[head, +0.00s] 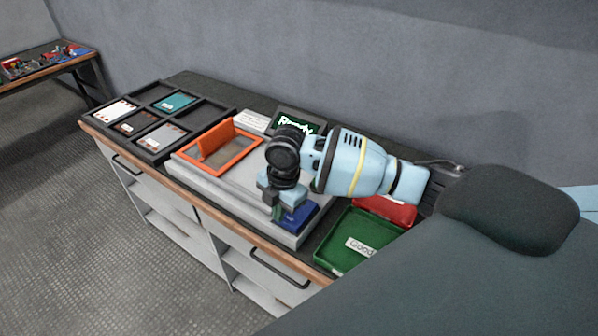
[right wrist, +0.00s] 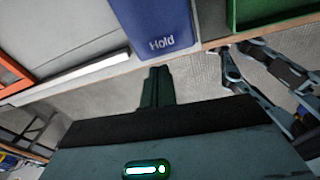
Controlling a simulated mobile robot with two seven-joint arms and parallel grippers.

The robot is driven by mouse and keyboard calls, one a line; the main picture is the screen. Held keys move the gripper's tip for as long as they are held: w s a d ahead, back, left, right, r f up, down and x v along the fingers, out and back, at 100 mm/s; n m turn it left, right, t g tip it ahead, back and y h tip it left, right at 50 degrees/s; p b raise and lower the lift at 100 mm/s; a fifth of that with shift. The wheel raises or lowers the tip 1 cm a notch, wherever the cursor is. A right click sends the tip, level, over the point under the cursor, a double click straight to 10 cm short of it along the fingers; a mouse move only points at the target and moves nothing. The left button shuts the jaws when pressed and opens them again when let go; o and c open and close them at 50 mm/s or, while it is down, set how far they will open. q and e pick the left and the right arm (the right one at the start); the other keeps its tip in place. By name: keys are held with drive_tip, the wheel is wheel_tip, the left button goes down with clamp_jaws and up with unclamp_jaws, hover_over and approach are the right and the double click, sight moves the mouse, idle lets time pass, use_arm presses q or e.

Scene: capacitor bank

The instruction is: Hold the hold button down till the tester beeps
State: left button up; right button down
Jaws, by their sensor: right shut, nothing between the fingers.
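The blue hold button (head: 299,216) is a block at the front right corner of the pale grey tester (head: 238,203). In the right wrist view the button (right wrist: 165,35) shows the word "Hold". The tester's dark screen (head: 302,123) reads "Ready" in light letters, partly hidden by my right arm. My right gripper (head: 276,212) is shut and empty at the button's left side in the head view. In the right wrist view its fingertips (right wrist: 157,70) end close to the button's lower edge; I cannot tell whether they touch. My left gripper is not in view.
An orange frame (head: 248,148) stands on the tester. A green tray (head: 338,256) labelled "Good" and a red container (head: 398,213) are at the right. A dark compartment tray (head: 137,103) with several cards lies at the left. Another bench (head: 50,69) is far left.

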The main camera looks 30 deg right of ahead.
drive_tip(key=w+d+r+n+h, duration=0.1)
drive_tip(key=d+r, duration=0.5)
drive_tip(key=r, duration=0.3)
drive_tip(key=shift+g, duration=0.3)
drive_tip(key=shift+w+a+f+b, duration=0.1)
drive_tip(key=shift+f+b, duration=0.55)
drive_tip(key=shift+f, duration=1.05)
drive_tip(key=shift+w+a+f+b, duration=0.1)
drive_tip(key=shift+f+b, duration=0.55)
drive_tip(key=shift+f, duration=1.35)
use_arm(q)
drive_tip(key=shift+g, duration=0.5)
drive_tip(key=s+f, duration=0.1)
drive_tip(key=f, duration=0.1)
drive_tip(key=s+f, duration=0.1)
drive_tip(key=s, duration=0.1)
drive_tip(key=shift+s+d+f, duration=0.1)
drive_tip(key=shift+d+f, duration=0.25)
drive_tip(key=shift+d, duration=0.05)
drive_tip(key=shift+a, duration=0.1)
